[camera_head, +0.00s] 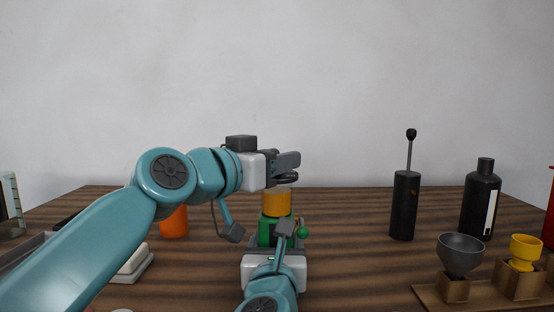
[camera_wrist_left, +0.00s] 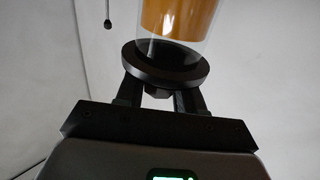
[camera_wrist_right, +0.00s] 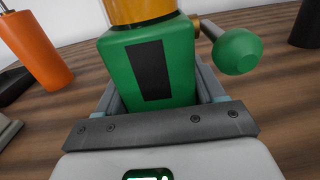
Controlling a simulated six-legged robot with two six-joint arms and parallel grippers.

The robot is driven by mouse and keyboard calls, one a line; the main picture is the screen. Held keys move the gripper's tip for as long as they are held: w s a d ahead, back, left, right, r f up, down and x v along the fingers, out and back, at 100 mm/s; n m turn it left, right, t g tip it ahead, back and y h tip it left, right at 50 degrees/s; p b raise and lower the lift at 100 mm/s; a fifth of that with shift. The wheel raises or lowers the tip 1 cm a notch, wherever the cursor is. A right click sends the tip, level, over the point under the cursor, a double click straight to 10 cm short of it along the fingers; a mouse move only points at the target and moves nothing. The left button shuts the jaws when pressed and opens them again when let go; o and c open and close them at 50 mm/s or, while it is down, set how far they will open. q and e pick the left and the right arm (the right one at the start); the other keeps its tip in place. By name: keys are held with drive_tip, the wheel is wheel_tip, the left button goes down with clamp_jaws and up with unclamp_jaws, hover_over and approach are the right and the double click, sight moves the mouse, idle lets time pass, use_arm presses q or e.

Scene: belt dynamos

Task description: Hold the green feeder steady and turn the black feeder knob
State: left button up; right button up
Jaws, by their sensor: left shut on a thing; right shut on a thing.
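The green feeder (camera_head: 264,232) stands on the table in the middle of the head view, with an amber hopper (camera_head: 277,203) on top. My right gripper (camera_head: 277,240) is shut on its green body (camera_wrist_right: 176,68), one finger on each side in the right wrist view. A green ball handle (camera_wrist_right: 237,51) sticks out to the right. The black feeder knob (camera_head: 287,178) is a dark disc above the hopper. My left gripper (camera_head: 290,166) is shut at this knob (camera_wrist_left: 166,68); in the left wrist view its fingers reach the knob's underside in the picture. The fingertips are partly hidden.
An orange cylinder (camera_head: 174,222) stands left of the feeder, with pale stacked blocks (camera_head: 136,265) nearer. On the right are a black grinder (camera_head: 404,205) with a upright handle, a black bottle (camera_head: 480,202), and a wooden stand (camera_head: 432,294) with a grey funnel (camera_head: 461,252) and yellow cup (camera_head: 525,250).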

use_arm(q)
drive_tip(key=shift+f+m+g+h, duration=0.1)
drive_tip(key=shift+m+g+h, duration=1.1)
drive_tip(key=shift+g+h, duration=0.25)
drive_tip(key=o, duration=1)
drive_tip(key=shift+c, duration=0.2)
drive_tip(key=v, duration=1.2)
